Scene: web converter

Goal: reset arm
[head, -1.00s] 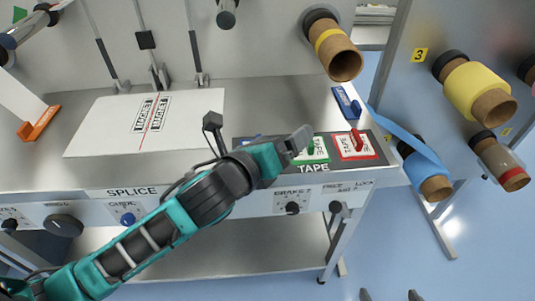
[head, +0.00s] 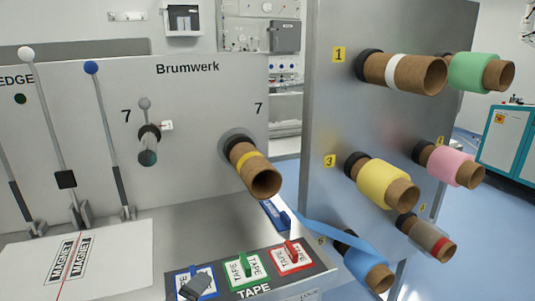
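The tip of my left gripper (head: 197,287) shows as a small dark grey shape at the bottom edge of the head view. It covers part of the blue-framed tape card (head: 208,274) in the tape tray. The rest of my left arm is below the picture, and I cannot tell whether the fingers are apart or whether they touch the card. My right gripper is not in view.
Green (head: 245,270) and red (head: 291,257) tape cards sit in the dark tray. A white magnet sheet (head: 100,262) lies at left. A cardboard core (head: 254,170) juts from the machine wall. Rolls, including a yellow one (head: 378,184), project from the right panel.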

